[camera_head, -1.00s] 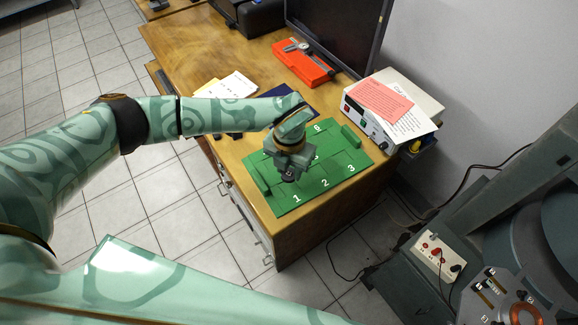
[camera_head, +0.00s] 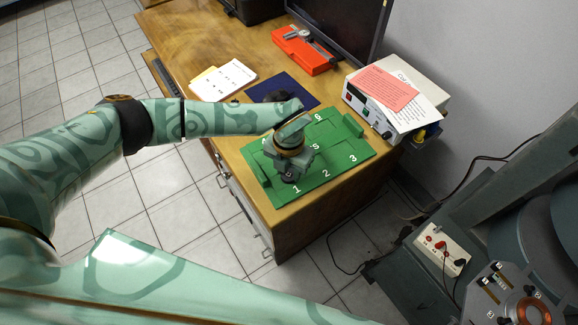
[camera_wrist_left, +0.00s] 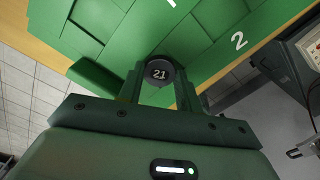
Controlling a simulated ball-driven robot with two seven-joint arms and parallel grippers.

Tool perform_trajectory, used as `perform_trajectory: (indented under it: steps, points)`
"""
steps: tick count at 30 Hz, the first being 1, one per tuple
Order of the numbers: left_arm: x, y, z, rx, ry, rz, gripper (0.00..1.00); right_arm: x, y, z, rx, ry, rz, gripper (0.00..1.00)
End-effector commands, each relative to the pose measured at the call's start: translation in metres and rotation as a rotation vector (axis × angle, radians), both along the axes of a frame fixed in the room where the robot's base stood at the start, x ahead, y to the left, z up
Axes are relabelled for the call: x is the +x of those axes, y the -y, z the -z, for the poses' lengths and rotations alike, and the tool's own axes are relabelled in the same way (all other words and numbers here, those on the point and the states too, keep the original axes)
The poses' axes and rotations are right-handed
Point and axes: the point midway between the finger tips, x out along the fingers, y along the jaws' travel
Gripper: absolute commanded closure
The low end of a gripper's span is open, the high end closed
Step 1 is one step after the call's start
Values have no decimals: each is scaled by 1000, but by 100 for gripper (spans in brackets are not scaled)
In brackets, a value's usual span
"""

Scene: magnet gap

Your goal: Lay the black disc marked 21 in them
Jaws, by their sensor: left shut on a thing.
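My left gripper (camera_head: 290,177) is over the front left part of a green board (camera_head: 318,181) on the wooden desk. It is shut on the black disc marked 21 (camera_wrist_left: 159,73), which shows between the fingers in the left wrist view, its number facing the camera. The board has raised parts and the white numbers 1, 2, 3, 5 and 6 in the head view; the gripper hides some of it. I cannot tell whether the disc touches the board. My right gripper is not in view.
Behind the board lie a dark blue mat (camera_head: 296,88) with a dark object on it, white papers (camera_head: 228,76) and a red caliper case (camera_head: 299,52). A white instrument box (camera_head: 360,104) with papers stands right. Grey apparatus (camera_head: 480,215) stands at the lower right.

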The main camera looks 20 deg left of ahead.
Motion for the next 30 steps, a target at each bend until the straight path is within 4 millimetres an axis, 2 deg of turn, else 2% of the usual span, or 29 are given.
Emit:
perform_trajectory:
  steps: [27,28,30]
  points:
    - [0,0,3,0,0,0,86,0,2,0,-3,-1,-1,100]
    - [0,0,3,0,0,0,63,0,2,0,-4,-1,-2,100]
    - [0,0,3,0,0,0,43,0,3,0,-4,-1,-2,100]
